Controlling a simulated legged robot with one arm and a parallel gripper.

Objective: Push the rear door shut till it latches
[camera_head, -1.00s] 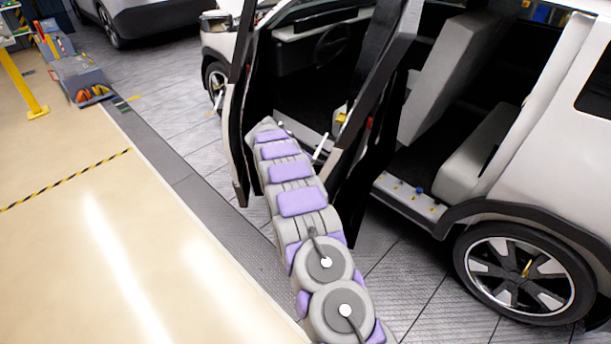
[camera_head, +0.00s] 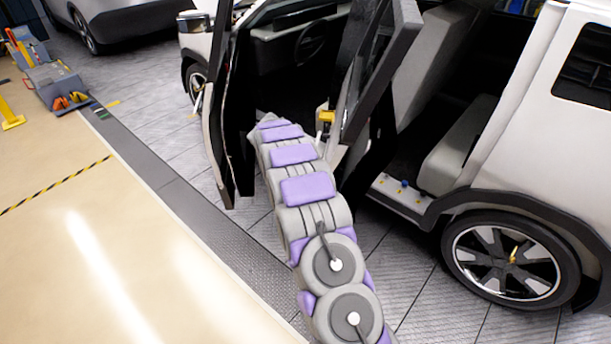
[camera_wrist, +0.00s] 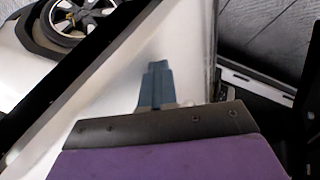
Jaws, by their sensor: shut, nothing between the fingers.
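The rear door (camera_head: 372,175) of the white car stands open in the head view, with its dark edge and window frame towards me. My arm reaches into the gap between the front and rear doors, and its links hide my gripper in that view. In the wrist view my gripper (camera_wrist: 156,83) is shut and empty, its blue-grey fingers in front of a white panel (camera_wrist: 185,50), which looks like the rear door's outer face. I cannot tell whether the fingertips touch it. The rear door opening shows a seat and a sill (camera_head: 400,193); the latch cannot be made out.
The front door (camera_head: 216,150) also stands open, left of my arm. The rear wheel (camera_head: 512,258) and body side are at the right. Another car (camera_head: 140,15) is at the back left.

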